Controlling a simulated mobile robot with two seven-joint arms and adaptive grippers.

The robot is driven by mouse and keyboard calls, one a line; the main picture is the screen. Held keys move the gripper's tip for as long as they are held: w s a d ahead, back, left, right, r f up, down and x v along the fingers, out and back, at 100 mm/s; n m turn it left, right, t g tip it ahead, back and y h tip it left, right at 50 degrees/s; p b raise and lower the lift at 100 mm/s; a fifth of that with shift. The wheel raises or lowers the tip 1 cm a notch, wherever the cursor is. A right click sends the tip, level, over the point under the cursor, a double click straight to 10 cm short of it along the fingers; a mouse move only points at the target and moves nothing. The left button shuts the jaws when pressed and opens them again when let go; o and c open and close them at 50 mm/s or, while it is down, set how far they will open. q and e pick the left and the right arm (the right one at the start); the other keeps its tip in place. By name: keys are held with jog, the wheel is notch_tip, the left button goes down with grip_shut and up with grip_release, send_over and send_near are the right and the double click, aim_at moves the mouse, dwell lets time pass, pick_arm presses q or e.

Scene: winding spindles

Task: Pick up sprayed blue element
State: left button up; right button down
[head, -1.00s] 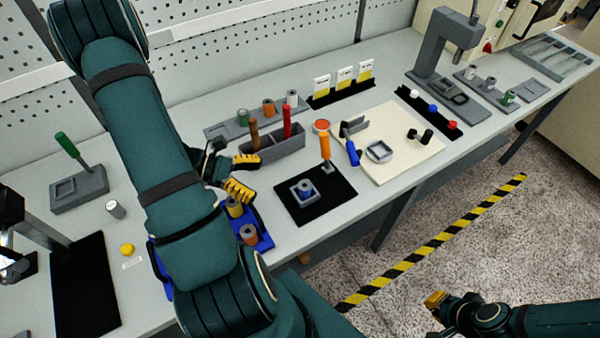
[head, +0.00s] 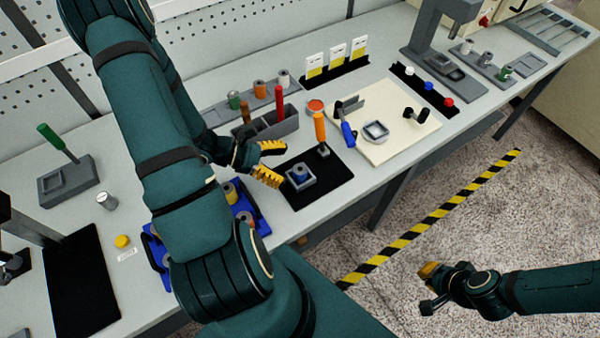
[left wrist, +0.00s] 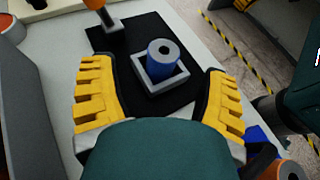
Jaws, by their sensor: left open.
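The blue element (head: 300,174) is a small blue cylinder with a grey top and a dark centre hole. It stands upright in a square grey holder (head: 312,182) on a black mat (head: 334,172). In the left wrist view the blue element (left wrist: 162,60) and the holder (left wrist: 176,80) lie beyond and between my fingers. My left gripper (head: 268,163) has yellow ridged fingers, is open and empty, and is just left of the holder. In the left wrist view its fingers (left wrist: 158,100) are spread wide. My right gripper (head: 430,285) is over the floor, away from the bench; its jaw state is unclear.
An orange-handled tool (head: 320,128) stands upright on the mat behind the holder. A grey bin (head: 283,125) with upright handles is behind my left gripper. A blue tray (head: 262,222) with spools is in front. A cream board (head: 398,145) lies to the right.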

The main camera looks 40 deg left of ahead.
aim_at(299, 169)
pick_arm(q)
jog(key=x, duration=0.5)
jog(key=shift+s+d, duration=0.15)
jog(key=shift+c, duration=0.2)
jog(key=c, duration=1.2)
